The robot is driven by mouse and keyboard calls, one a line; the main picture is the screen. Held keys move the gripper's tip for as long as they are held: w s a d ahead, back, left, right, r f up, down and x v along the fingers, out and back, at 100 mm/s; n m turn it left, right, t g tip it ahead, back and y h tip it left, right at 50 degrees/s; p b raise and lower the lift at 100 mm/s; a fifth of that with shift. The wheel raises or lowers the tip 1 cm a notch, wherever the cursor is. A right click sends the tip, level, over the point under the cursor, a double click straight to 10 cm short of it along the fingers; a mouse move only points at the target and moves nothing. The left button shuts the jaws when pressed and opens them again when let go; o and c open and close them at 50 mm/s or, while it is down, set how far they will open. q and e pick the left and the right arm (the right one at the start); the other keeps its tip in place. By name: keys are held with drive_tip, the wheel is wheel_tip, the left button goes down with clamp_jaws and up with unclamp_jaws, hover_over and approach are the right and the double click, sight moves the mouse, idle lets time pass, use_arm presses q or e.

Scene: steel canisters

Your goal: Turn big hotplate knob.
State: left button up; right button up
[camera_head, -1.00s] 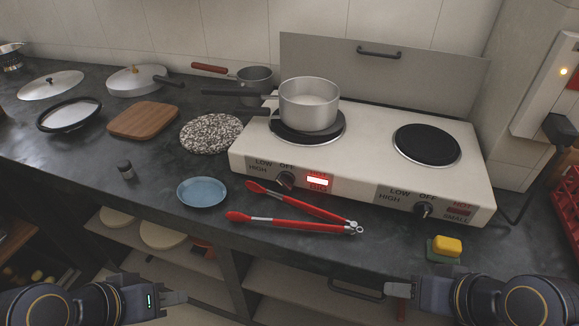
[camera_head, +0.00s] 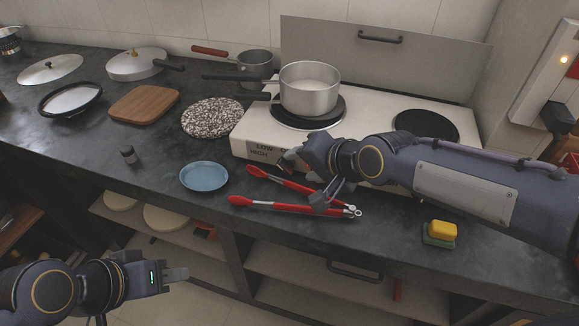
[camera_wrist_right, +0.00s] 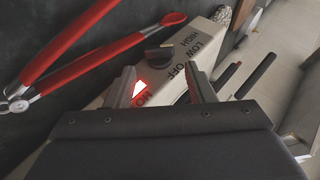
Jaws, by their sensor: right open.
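The white two-plate hotplate (camera_head: 370,107) stands on the counter. A steel pot (camera_head: 309,92) sits on its left plate. My right gripper (camera_head: 288,160) is at the front panel by the left knob and hides most of that area in the head view. In the right wrist view, the dark knob (camera_wrist_right: 158,56) shows just beyond and between the open fingers of the right gripper (camera_wrist_right: 160,82); I see no clear contact. LOW, HIGH and OFF labels and a lit red HOT lamp (camera_wrist_right: 140,90) are beside it. My left gripper (camera_head: 177,274) is low at the left, away from the counter; its opening is unclear.
Red tongs (camera_head: 285,207) lie in front of the hotplate, below my right wrist. A blue plate (camera_head: 204,176) is left of them. A yellow and green sponge (camera_head: 441,235) lies near the front edge at right. My right forearm covers the right knob.

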sight(287, 167)
drive_tip(key=b+x, duration=0.1)
drive_tip(key=x, duration=0.5)
drive_tip(key=shift+w+f, duration=0.2)
